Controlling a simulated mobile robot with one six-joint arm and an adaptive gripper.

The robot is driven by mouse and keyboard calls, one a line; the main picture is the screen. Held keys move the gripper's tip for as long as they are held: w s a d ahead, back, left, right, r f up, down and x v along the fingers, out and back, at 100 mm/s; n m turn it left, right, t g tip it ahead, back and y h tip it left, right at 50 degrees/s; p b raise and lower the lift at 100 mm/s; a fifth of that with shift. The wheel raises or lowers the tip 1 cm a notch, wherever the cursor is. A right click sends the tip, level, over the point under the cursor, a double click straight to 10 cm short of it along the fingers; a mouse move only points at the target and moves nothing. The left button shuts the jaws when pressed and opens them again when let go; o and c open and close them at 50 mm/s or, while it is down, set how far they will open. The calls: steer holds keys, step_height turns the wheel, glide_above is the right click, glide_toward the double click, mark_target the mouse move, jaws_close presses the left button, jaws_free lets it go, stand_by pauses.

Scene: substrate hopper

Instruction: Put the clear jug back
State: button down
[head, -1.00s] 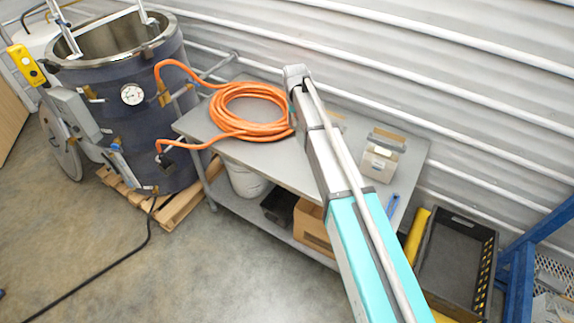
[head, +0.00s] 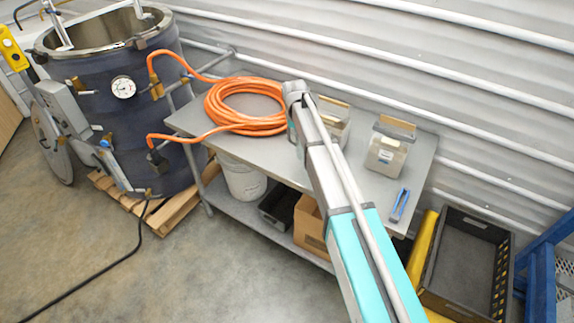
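Two similar boxy, clear-looking containers with tan tops stand upright on the grey metal bench (head: 265,160) in the head view. One container (head: 387,155) is at the right end of the bench, with a pale label on its front. The other container (head: 340,118) stands farther left, close to the wall and partly hidden by my arm. I cannot tell which is the task's jug. My arm reaches up across the bench, and its visible end is a grey joint near the orange hose. My gripper is not visible, so I cannot tell what it holds.
A coiled orange hose (head: 248,108) lies on the bench, linked to the dark jacketed vessel (head: 125,125) on a wooden pallet. A blue tool (head: 400,204) lies at the bench's right. A black crate (head: 465,262) and blue frame (head: 543,268) stand right. The front floor is mostly clear.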

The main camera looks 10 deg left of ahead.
mark_target(296, 151)
step_height(296, 151, down, 8)
steer(key=b, duration=0.6)
steer(key=shift+b, duration=0.3)
steer(key=shift+s, duration=0.1)
